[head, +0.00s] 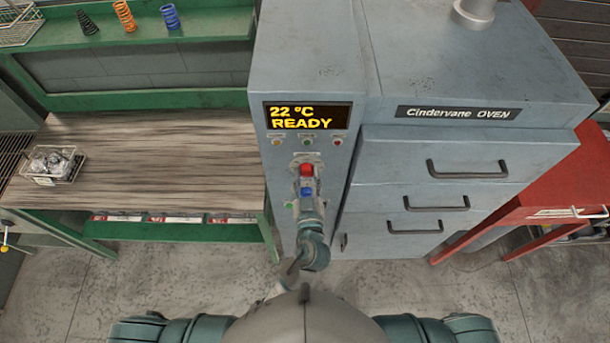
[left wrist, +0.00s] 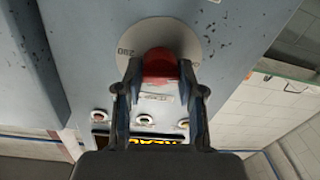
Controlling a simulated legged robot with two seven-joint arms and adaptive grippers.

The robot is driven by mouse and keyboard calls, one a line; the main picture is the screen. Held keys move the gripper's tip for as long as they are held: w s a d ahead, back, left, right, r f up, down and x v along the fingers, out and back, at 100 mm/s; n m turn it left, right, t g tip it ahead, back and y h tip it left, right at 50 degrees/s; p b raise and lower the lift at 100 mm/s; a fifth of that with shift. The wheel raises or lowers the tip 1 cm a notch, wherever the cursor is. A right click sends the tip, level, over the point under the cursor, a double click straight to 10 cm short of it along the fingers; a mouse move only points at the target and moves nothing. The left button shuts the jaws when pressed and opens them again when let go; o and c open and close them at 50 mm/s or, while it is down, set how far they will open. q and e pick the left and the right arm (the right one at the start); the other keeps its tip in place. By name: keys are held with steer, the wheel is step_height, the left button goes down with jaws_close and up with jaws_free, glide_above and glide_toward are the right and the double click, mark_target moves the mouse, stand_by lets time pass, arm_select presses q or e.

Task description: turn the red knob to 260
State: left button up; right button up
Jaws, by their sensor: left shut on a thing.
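The red knob (head: 306,170) is on the narrow front panel of the grey oven, below the display (head: 307,116), which reads 22 °C READY. My left gripper (head: 306,178) is at the knob, its arm reaching up from below. In the left wrist view the red knob (left wrist: 160,64) sits between the two fingertips of my left gripper (left wrist: 161,80), which is shut on it. A pale round dial plate (left wrist: 187,30) surrounds the knob, with a number printed upside down beside it. The knob's pointer cannot be made out. My right gripper is not in view.
Small round buttons (head: 306,142) sit in a row under the display. Oven drawers with handles (head: 467,170) stand to the right. A wooden-topped bench (head: 150,150) with a wire basket (head: 53,165) is at left, a red table (head: 560,180) at right. Grey floor lies in front.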

arm_select(q)
steer(key=shift+d+f+m, duration=0.1)
steer(key=shift+f+m, duration=0.05)
steer(key=shift+m, duration=0.25)
steer(key=m+p, duration=0.1)
steer(key=m, duration=0.5)
steer(key=m+p, duration=0.2)
steer(key=m, duration=0.5)
steer(key=shift+f+m+t+h, duration=0.15)
steer(key=shift+m+t+h, duration=0.15)
steer(key=m+p, duration=0.2)
steer(key=m, duration=0.3)
steer(key=shift+m+p, duration=0.4)
steer(key=m+h, duration=0.1)
steer(key=m, duration=0.3)
steer(key=shift+f+m+p, duration=0.15)
steer(key=shift+m+p, duration=0.2)
steer(key=shift+m, duration=0.05)
steer(key=m, duration=0.6)
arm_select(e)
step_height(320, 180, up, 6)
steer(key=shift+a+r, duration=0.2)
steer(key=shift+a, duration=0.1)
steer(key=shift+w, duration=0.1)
